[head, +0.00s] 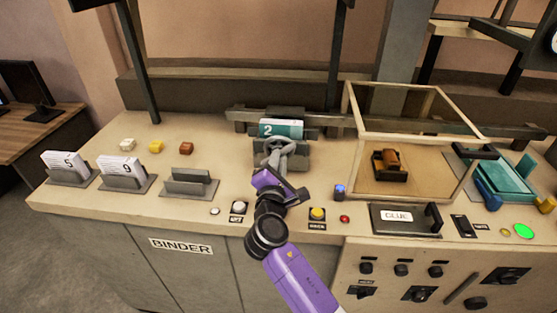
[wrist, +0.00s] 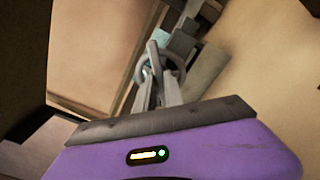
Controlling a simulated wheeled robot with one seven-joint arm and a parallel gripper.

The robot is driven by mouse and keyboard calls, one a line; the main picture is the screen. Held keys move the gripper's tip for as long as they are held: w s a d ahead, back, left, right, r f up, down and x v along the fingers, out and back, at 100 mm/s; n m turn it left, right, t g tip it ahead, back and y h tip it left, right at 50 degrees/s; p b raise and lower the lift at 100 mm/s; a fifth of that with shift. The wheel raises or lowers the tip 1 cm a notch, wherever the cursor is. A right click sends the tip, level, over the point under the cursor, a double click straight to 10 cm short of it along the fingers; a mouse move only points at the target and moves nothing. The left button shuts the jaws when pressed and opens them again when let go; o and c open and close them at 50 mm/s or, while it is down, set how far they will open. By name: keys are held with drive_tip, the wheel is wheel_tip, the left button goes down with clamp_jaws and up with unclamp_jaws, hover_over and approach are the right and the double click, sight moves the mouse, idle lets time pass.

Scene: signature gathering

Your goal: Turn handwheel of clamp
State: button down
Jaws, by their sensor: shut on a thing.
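The clamp (head: 297,153) stands in the middle of the bench, with a teal-topped piece marked 2 (head: 281,128) in it. Its grey handwheel (head: 286,148) faces me. The handwheel also shows in the wrist view (wrist: 178,65), tilted, with the gripper fingers reaching to it. My gripper (head: 275,160) is in front of the clamp, at the handwheel. In the wrist view my gripper (wrist: 156,80) is closed on part of the wheel. The exact contact is small and partly hidden by the fingers.
Card holders marked 5 (head: 68,178) and 9 (head: 125,180) and an empty holder (head: 190,189) stand to the left. A clear glue case (head: 425,160) stands close on the right. Buttons such as a yellow one (head: 317,213) line the front edge.

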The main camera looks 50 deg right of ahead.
drive_tip(key=c, duration=1.4)
unclamp_jaws()
drive_tip(key=shift+c, duration=0.2)
drive_tip(key=shift+a, duration=0.1)
drive_tip(key=b+v, duration=0.2)
drive_tip(key=v, duration=0.5)
drive_tip(key=shift+s+a, duration=0.25)
